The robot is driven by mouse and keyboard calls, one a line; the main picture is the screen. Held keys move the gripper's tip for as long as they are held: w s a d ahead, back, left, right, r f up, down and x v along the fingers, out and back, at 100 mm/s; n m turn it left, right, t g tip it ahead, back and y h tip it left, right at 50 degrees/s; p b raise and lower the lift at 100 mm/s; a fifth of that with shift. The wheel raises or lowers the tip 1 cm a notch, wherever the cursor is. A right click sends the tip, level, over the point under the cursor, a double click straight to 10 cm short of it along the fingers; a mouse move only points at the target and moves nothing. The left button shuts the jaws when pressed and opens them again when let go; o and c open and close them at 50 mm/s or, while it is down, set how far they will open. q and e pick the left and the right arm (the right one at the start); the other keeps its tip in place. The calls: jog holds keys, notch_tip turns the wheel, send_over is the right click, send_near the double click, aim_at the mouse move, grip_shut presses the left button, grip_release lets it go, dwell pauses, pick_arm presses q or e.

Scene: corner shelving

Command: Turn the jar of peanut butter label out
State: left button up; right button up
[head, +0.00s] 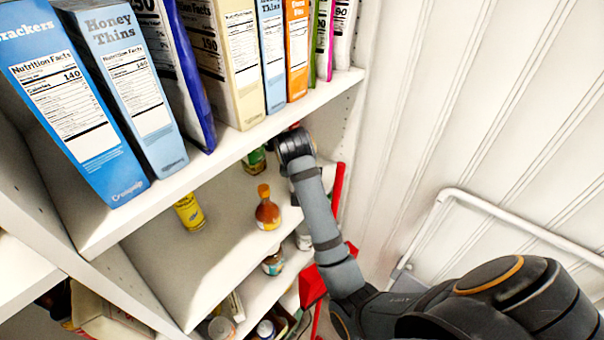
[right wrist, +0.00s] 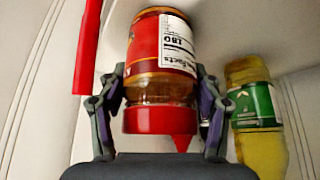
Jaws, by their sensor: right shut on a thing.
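The peanut butter jar (right wrist: 160,50) shows in the right wrist view with its red lid (right wrist: 150,119) toward the bottom of the picture. A red label and part of a white nutrition panel, its print upside down in the picture, face the camera. My right gripper (right wrist: 162,100) has a finger on each side of the jar and is shut on it. In the head view my right arm reaches under the upper shelf, and the shelf and wrist hide the fingers and most or all of the jar. My left gripper is not in view.
A yellow bottle with a green label (right wrist: 256,105) stands close right of the jar. A red post (right wrist: 88,45) is at left. Boxes (head: 75,100) line the upper shelf. Below are a yellow container (head: 189,212) and an orange-brown bottle (head: 267,210). A white rail (head: 500,208) runs along the wall.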

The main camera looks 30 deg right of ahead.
jog(key=shift+w, duration=0.1)
jog(key=o, duration=1.9)
jog(key=shift+w, duration=0.1)
jog(key=shift+c, duration=0.2)
